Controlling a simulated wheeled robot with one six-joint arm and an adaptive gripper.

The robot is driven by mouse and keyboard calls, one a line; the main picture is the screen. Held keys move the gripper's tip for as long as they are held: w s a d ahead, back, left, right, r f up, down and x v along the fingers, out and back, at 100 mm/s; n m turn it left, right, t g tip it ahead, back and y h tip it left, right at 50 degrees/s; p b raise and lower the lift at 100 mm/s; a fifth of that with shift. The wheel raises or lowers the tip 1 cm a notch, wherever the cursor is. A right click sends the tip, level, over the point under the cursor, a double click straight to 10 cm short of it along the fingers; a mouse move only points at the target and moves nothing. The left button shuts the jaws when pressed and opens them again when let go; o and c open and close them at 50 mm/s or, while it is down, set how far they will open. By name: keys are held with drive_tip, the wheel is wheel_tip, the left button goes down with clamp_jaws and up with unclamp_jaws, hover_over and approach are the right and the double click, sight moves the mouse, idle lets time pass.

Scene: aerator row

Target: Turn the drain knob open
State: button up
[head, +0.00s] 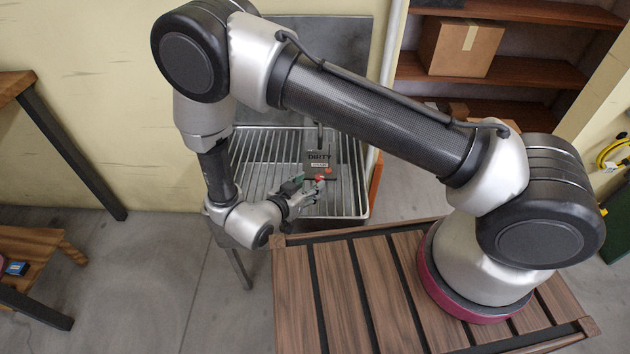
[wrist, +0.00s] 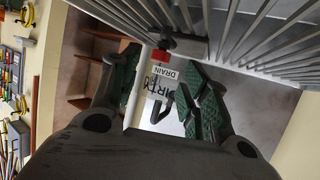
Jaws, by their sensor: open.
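In the wrist view my gripper's fingertips (wrist: 160,68) lie to either side of the knob and label. I see no clear contact, and the exact gap is hard to tell. The knob's underside is hidden.
The slatted metal rack (head: 262,150) stands against the wall behind my gripper. A slatted wooden platform (head: 340,285) lies in front. Wooden shelves (head: 540,75) with a cardboard box (head: 463,47) stand at the back right. Tables (head: 30,250) stand at the left, with clear floor between.

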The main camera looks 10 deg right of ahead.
sight(318, 179)
drive_tip(key=shift+x, duration=2.35)
clamp_jaws()
drive_tip(key=c, duration=1)
unclamp_jaws()
drive_tip(key=shift+s+d+n+t+y, duration=0.15)
drive_tip(key=shift+n+t+y, duration=0.45)
drive_tip(key=shift+n+y, duration=0.4)
drive_tip(key=o, duration=1)
